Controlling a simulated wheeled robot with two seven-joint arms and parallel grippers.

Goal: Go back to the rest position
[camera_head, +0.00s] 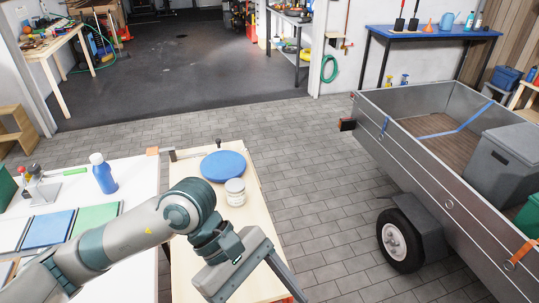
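My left arm comes in from the lower left and reaches across the white table and over the wooden bench. Its gripper (262,272) hangs over the near end of the bench, close to the bottom edge of the picture. A white jar (235,192) and a blue round disc (223,166) stand on the bench beyond the gripper. My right arm and gripper are not in view.
The wooden bench (190,182) adjoins a white table (134,178) with a blue bottle (103,173), a blue panel (47,229) and a green panel (96,217). A metal trailer (420,155) stands at right, holding a grey box (507,165). Paved floor between bench and trailer is clear.

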